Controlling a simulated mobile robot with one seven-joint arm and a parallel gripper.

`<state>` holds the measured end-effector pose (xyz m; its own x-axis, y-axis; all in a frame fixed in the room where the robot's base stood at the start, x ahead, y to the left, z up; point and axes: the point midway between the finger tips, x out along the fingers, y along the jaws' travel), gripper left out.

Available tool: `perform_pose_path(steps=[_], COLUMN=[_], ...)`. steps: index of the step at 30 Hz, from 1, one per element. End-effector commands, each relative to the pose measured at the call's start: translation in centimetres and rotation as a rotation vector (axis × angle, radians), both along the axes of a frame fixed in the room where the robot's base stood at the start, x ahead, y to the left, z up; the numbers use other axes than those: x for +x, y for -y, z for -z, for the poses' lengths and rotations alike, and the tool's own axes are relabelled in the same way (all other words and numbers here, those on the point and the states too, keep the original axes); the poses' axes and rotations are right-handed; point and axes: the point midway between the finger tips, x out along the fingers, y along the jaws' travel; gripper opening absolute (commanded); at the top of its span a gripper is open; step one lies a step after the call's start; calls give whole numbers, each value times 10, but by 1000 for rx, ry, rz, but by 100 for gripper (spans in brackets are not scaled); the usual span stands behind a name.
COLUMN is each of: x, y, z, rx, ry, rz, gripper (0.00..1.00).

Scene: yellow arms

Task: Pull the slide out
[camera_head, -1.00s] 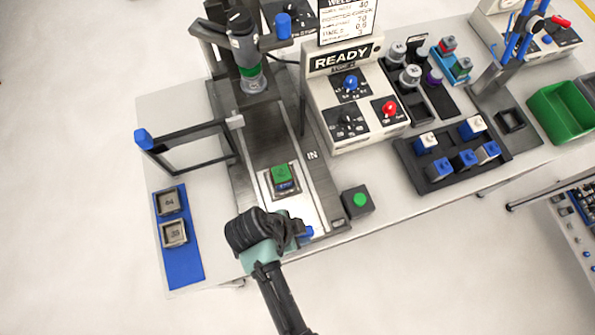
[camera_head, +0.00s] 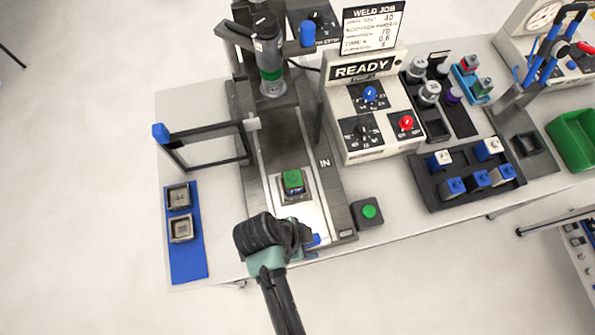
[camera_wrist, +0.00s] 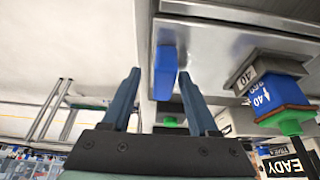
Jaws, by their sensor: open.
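The slide (camera_head: 313,215) is a bright metal plate on the dark track of the welding station. A green-topped blue block in a metal holder (camera_head: 293,182) sits on it; in the wrist view the blue block (camera_wrist: 272,97) is marked 40. The slide's blue handle (camera_head: 314,240) is at its near end. My gripper (camera_head: 303,238) is at this end, beside the handle. In the wrist view the blue handle (camera_wrist: 165,72) lies between the spread fingers of my gripper (camera_wrist: 158,85), with a gap to the left finger; contact on the right side is unclear.
A black box with a green button (camera_head: 369,212) stands right of the track. The READY control panel (camera_head: 368,110) is behind it. A blue mat (camera_head: 188,262) with two metal holders and a hinged black frame (camera_head: 205,131) are to the left. The weld head (camera_head: 268,60) stands above the track.

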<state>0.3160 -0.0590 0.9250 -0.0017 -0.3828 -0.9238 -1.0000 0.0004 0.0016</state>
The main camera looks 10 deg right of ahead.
Motion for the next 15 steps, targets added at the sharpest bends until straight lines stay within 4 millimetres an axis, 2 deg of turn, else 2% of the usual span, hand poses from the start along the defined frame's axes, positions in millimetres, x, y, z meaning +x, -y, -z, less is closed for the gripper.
perform_pose_path(steps=[5,15], x=[1,1], y=[-6,-34], z=[-14,-81], rx=[0,1], ry=[3,6], rz=[0,-1], gripper=[60,60])
